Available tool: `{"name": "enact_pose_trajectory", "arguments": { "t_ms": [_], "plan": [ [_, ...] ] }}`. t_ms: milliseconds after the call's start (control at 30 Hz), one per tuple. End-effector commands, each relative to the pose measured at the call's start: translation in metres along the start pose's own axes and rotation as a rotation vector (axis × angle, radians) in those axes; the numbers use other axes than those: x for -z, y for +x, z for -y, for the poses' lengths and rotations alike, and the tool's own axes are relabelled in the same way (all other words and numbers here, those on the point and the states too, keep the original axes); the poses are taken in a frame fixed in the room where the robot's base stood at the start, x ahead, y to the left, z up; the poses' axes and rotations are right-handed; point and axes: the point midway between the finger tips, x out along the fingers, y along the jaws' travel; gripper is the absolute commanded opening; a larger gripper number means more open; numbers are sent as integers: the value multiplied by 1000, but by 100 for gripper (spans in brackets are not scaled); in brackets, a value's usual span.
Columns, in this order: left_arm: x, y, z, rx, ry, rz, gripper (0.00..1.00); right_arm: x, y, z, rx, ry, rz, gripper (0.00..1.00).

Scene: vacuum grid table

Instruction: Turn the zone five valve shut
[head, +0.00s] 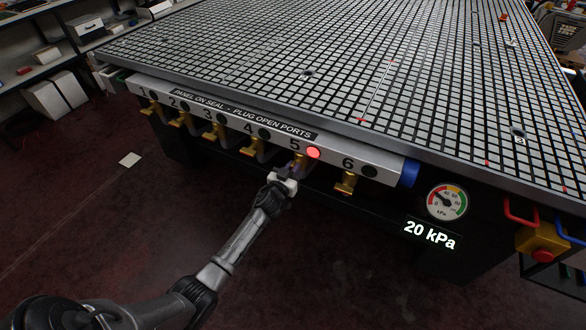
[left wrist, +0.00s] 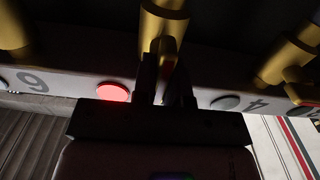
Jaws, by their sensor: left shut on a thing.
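The zone five valve (head: 298,162) is a brass valve under the number 5 on the manifold bar (head: 391,171) along the table's front edge. A lit red lamp (head: 313,153) glows beside the number. My left gripper (head: 290,174) is at this valve, shut on its handle. In the left wrist view the fingers (left wrist: 167,75) stand on either side of the brass handle, below the valve body (left wrist: 164,22). The red lamp (left wrist: 112,92) shows to the left there. The fingers partly hide the handle, so its exact angle is hard to tell. My right gripper is not in view.
Valve six (head: 346,183) and valve four (head: 252,146) hang close on either side. A pressure gauge (head: 447,202) stands right of the bar above a "20 kPa" display (head: 430,234). A red button on a yellow box (head: 543,254) is farther right. The floor in front is mostly clear.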

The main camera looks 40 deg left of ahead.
Motion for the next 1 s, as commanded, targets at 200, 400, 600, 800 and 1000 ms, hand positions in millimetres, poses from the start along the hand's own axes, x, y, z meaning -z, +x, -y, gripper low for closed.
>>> {"name": "enact_pose_trajectory", "arguments": {
  "t_ms": [200,400,600,800,1000],
  "plan": [
    [0,0,0,0,6,0,0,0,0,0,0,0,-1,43],
    [0,0,-1,0,66,0,0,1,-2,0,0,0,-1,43],
    [0,0,-2,1,211,1,0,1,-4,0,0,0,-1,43],
    [-1,0,-2,1,400,2,0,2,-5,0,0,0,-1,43],
    [-2,0,-3,0,590,2,0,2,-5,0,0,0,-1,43]
  ]
}}
